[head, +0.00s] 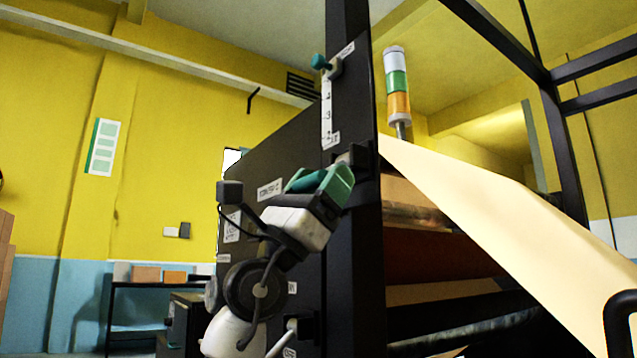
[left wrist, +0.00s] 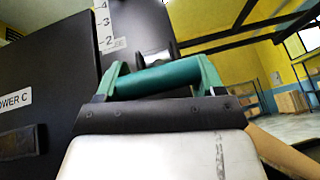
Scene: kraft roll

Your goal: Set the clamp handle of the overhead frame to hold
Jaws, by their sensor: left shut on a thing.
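My left gripper (head: 322,184) is in front of the black upright post (head: 350,80) of the overhead frame, below the number scale. In the left wrist view its two teal fingers (left wrist: 160,80) are shut on the ends of a teal cylinder, which I take as the grip of the clamp handle (left wrist: 155,80). The cylinder lies nearly level across the picture. The handle's hold mark cannot be read. My right gripper is in neither view.
A teal knob (head: 318,61) sits higher on the post beside the scale (head: 327,112). A brown paper web (head: 500,220) slopes down to the right, with rollers beneath. A signal tower (head: 397,85) stands behind. A black side panel (head: 290,150) is close on the left.

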